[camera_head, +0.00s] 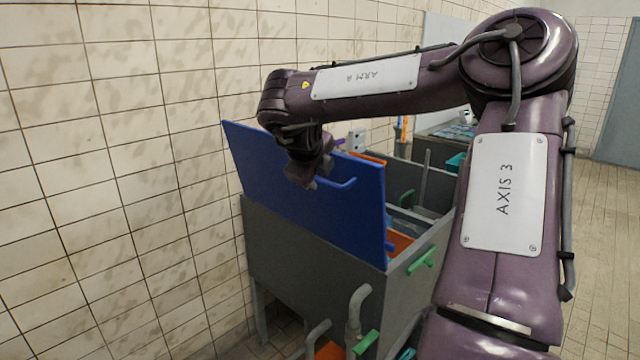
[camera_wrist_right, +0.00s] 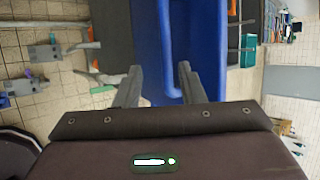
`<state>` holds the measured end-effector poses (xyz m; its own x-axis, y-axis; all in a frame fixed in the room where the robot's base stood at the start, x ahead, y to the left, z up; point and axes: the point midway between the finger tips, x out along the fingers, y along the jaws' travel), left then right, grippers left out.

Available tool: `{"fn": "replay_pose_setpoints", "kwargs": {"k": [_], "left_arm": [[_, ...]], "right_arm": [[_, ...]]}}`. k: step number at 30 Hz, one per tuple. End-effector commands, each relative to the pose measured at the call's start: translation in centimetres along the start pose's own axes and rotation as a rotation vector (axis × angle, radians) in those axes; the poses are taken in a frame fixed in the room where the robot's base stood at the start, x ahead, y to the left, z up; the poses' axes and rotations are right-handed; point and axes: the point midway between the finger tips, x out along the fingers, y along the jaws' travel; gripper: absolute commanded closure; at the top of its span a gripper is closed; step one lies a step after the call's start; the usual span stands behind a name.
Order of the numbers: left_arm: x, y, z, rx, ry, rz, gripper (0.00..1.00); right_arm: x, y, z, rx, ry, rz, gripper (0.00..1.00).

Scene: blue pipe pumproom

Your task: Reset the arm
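My right arm (camera_head: 370,85) reaches from the right over a grey metal tank (camera_head: 310,265). My right gripper (camera_head: 312,182) is at the blue lid (camera_head: 270,175), which stands raised and tilted on the tank. Close to the gripper is the lid's blue bar handle (camera_head: 342,184). In the right wrist view the two fingers (camera_wrist_right: 159,70) are spread apart, with the blue lid (camera_wrist_right: 205,45) and its handle (camera_wrist_right: 166,45) just beyond and partly between them. I cannot tell whether a finger touches the handle. My left gripper is not in view.
A tiled wall (camera_head: 110,150) stands close on the left. Green handles (camera_head: 422,259) and grey pipes (camera_head: 357,305) stick out from the tank's front. A bench (camera_head: 440,140) stands behind the tank. Tiled floor (camera_head: 605,230) is clear on the right, by a grey door (camera_head: 620,110).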

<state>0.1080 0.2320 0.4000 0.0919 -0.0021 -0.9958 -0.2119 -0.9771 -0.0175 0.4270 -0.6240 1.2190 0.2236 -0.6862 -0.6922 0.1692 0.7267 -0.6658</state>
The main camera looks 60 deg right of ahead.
Motion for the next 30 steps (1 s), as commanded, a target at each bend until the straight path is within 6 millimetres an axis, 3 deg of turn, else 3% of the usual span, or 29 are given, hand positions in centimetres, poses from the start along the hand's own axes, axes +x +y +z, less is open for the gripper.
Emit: {"fn": "replay_pose_setpoints", "kwargs": {"k": [6, 23, 26, 29, 30], "left_arm": [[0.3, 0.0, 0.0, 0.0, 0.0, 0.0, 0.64], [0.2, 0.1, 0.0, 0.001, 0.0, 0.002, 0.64], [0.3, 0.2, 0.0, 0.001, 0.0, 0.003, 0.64], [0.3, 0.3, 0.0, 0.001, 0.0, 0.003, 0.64], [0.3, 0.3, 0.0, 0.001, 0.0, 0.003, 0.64]], "right_arm": [[-1.2, 0.0, -0.1, 0.0, 0.002, 0.001, 0.64], [-1.0, 0.2, -0.1, 0.001, 0.001, 0.004, 0.64], [0.5, 2.0, -0.2, 0.01, -0.01, 0.036, 0.64], [3.6, 6.3, -0.3, 0.044, -0.04, 0.108, 0.64], [4.9, 8.7, -0.5, 0.069, -0.057, 0.148, 0.64]]}}
